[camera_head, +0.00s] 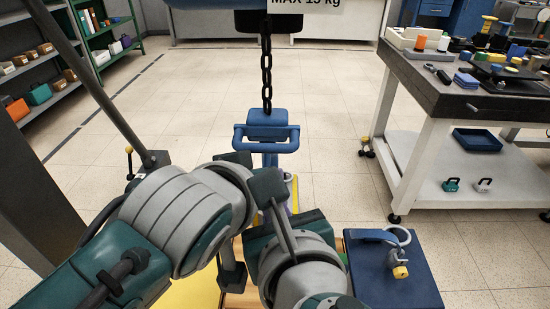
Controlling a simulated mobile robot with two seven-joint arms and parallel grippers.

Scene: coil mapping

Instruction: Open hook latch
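A blue hoist handle block (267,124) with a horizontal grip bar hangs upright on a dark chain (266,70) at the picture's centre. Its lower part runs down behind my arms, where the hook and its latch are hidden. My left arm comes in from the left, and its dark end (268,188) is in front of the lower part of the hoist. Another grey and teal arm part (300,262) of mine rises from the bottom centre, close beside it. The fingers overlap with these parts, so I cannot tell their opening or whether they touch anything.
A blue box (398,275) with a metal ring (397,236) and a yellow piece sits at lower right. A workbench (430,95) with tools stands at right. Shelves (45,75) stand at upper left. Tiled floor between them is clear.

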